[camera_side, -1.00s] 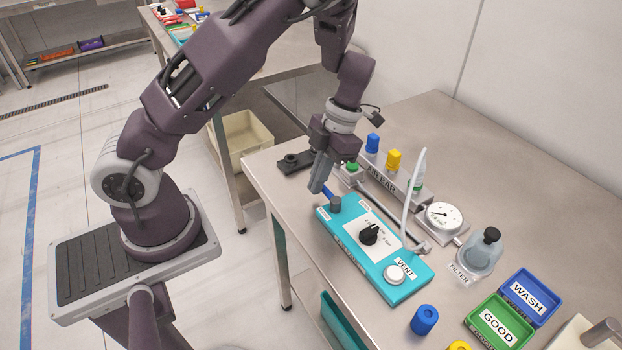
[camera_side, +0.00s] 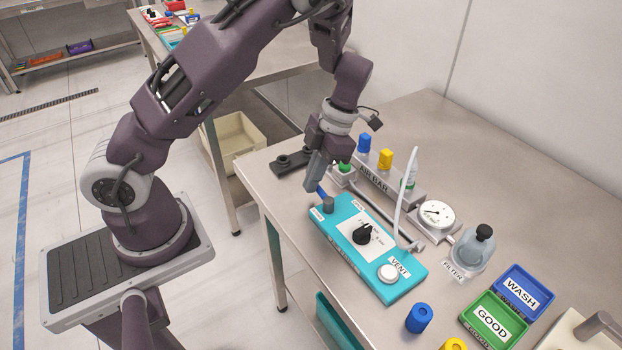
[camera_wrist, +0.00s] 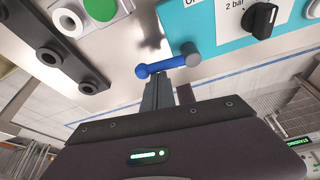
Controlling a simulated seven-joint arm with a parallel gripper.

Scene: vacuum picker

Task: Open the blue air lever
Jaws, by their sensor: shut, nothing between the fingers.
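The blue air lever (camera_wrist: 163,66) shows in the wrist view as a blue bar running from a grey-blue pivot at the teal panel's corner. In the side view the lever (camera_side: 321,192) is a short blue bar by the grey pivot post (camera_side: 328,203) at the far left corner of the teal panel (camera_side: 399,279). My gripper (camera_side: 312,190) is shut with nothing between its fingers. In the wrist view its fingertips (camera_wrist: 165,80) are at the lever's side, near or touching it; contact is not certain. The fingers partly hide the lever in the side view.
The panel carries a black knob (camera_side: 362,234) and a white VENT button (camera_side: 388,272). Behind stands the air bar (camera_side: 384,186) with coloured fittings, then a gauge (camera_side: 436,214) and filter (camera_side: 480,245). A dark fixture (camera_side: 290,163) lies left. Blue and green bins stand right.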

